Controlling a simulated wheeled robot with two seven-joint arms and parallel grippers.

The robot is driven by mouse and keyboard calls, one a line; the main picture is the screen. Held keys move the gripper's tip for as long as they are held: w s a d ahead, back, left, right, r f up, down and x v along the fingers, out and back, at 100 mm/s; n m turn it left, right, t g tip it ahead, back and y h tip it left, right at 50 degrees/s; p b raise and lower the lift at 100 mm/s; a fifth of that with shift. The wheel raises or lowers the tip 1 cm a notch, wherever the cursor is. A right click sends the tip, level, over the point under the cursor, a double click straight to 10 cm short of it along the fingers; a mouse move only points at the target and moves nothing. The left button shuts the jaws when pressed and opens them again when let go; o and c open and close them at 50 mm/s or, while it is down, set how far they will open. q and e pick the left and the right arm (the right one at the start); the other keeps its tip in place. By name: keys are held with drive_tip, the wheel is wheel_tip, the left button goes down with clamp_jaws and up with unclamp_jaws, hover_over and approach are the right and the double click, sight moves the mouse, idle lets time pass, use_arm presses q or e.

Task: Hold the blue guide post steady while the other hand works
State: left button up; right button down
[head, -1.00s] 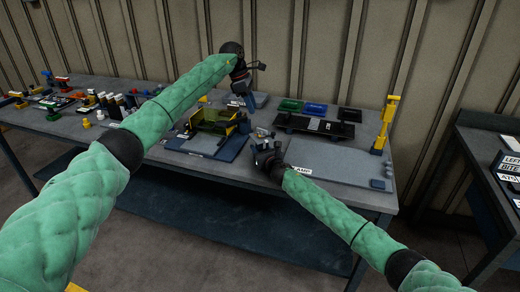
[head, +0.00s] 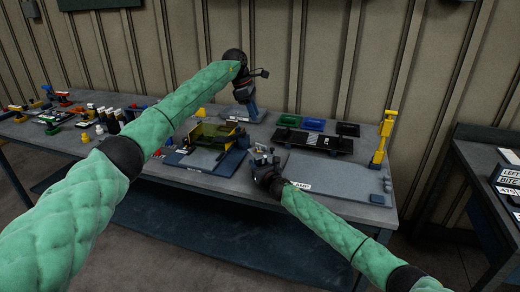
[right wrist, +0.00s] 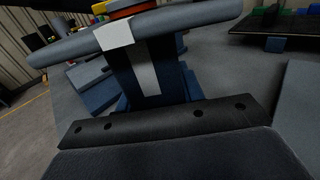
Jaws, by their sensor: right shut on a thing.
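The blue guide post (right wrist: 155,72) stands in the middle of the right wrist view, with a white stripe down it and a grey-blue crossbar (right wrist: 200,20) across its top. My right gripper (head: 263,156) is shut at the front of the table, beside the press fixture; its fingers hide most of what it holds in the head view. What it grips appears to be the post. My left gripper (head: 247,103) is higher and farther back, pointing down behind the yellow-and-blue fixture (head: 212,140). Its fingertips are too small and dark to tell open from shut.
A grey board (head: 335,174) lies at the right of the table, with a yellow post (head: 383,138) beyond it. Green (head: 287,120), blue (head: 314,125) and black bins stand at the back. Several small coloured parts and dark cylinders cover the left side. A second table (head: 490,165) stands at right.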

use_arm(q)
drive_tip(key=d+r+y, duration=0.1)
drive_tip(key=d+r, duration=0.1)
drive_tip(key=d, duration=0.1)
drive_tip(key=n+y, duration=0.3)
drive_tip(key=n, duration=2.8)
approach(261, 148)
wheel_tip(261, 148, down, 7)
drive_tip(key=shift+w+a+f, duration=0.15)
drive_tip(key=shift+f, duration=0.05)
